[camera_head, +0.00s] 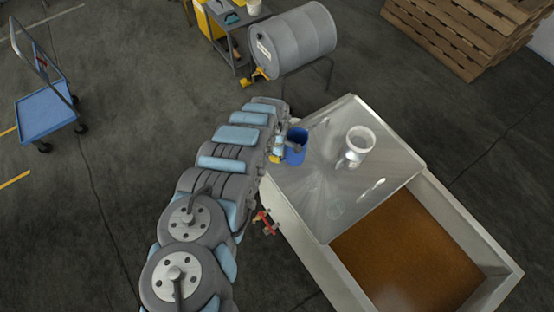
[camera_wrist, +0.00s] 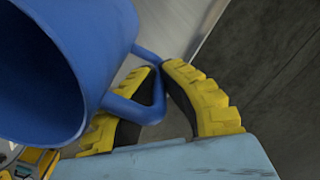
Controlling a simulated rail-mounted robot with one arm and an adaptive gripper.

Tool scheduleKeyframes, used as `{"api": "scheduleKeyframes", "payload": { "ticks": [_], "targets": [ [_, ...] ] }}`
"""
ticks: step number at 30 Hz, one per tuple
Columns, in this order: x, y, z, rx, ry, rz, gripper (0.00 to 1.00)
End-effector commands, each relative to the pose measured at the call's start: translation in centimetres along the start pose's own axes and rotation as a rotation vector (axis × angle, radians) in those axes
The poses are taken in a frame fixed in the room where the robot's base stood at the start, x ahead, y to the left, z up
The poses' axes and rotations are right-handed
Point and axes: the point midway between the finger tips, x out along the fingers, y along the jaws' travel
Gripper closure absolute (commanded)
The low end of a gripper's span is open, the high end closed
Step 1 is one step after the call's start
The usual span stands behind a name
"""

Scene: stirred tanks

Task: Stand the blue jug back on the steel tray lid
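The blue jug (camera_head: 296,142) is at the left edge of the steel tray lid (camera_head: 320,200), with its open mouth facing up toward the head camera. I cannot tell whether its base touches the lid. In the wrist view the jug (camera_wrist: 100,45) fills the upper left, with its handle toward my gripper. My gripper (camera_wrist: 157,72) has its yellow fingers closed around the handle, tips nearly together. In the head view my gripper (camera_head: 278,155) is just left of the jug, and its fingers are mostly hidden.
A white container (camera_head: 358,142) stands on the lid right of the jug. The open tank (camera_head: 455,215) holds brown contents at lower right. A red valve (camera_head: 266,222) sticks out at the tank's left. A grey drum (camera_head: 295,42) lies behind. The lid's near left part is clear.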

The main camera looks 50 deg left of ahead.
Motion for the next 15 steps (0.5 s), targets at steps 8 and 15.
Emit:
{"api": "scheduleKeyframes", "payload": {
  "ticks": [8, 15],
  "targets": [
    [2.5, 0.0, 0.0, 0.000, -0.001, 0.002, 1.00],
    [2.6, 0.0, -0.1, -0.001, 0.001, 0.000, 1.00]
  ]
}}
